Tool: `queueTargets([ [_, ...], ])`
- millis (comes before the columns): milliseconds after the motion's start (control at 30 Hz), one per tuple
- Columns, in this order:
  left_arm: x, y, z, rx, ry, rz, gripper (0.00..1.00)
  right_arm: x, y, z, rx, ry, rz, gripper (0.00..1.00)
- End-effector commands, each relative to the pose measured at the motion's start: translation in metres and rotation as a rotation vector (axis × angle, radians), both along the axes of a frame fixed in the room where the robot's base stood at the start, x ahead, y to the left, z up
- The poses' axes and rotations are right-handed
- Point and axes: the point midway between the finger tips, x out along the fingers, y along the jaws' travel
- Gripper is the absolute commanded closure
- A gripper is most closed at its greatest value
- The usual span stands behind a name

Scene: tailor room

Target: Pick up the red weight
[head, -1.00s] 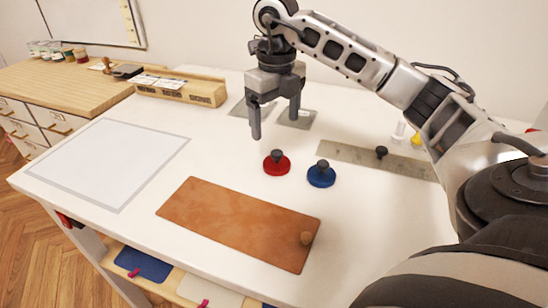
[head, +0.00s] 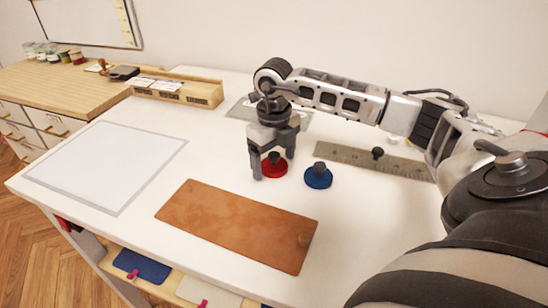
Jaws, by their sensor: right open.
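The red weight (head: 274,169) is a round disc with a dark knob, lying on the white table (head: 345,225). My right gripper (head: 273,168) is open and low over it, fingers pointing down. One finger stands in front of the weight's left side and the other is behind its right side, so the knob shows between them. I cannot tell whether either finger touches the weight. My left gripper is not in view.
A blue weight (head: 318,177) stands close to the right of the red one. A brown leather piece (head: 235,225) lies in front. A metal ruler (head: 350,157) with a dark knob lies behind. A pale sheet (head: 105,165) lies left, a wooden box (head: 190,91) at the back.

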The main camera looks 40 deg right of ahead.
Motion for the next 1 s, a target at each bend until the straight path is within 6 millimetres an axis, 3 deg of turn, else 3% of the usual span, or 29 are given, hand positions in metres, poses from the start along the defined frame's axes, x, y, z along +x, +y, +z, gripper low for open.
queueTargets([
  [67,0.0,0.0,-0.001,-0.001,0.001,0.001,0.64,0.0,0.0,0.0,0.0,0.0,0.0,0.23],
  [267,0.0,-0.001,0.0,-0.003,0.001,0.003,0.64,0.0,0.0,0.0,0.0,0.0,0.0,0.78],
  [667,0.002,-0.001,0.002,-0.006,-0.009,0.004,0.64,0.001,0.0,0.007,0.0,-0.005,0.0,0.78],
  [867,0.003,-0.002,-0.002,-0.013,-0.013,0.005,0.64,0.002,0.0,0.032,0.001,-0.009,-0.001,0.78],
  [1000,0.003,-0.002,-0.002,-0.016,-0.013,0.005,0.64,-0.014,0.015,0.058,0.0,-0.008,0.005,0.78],
])
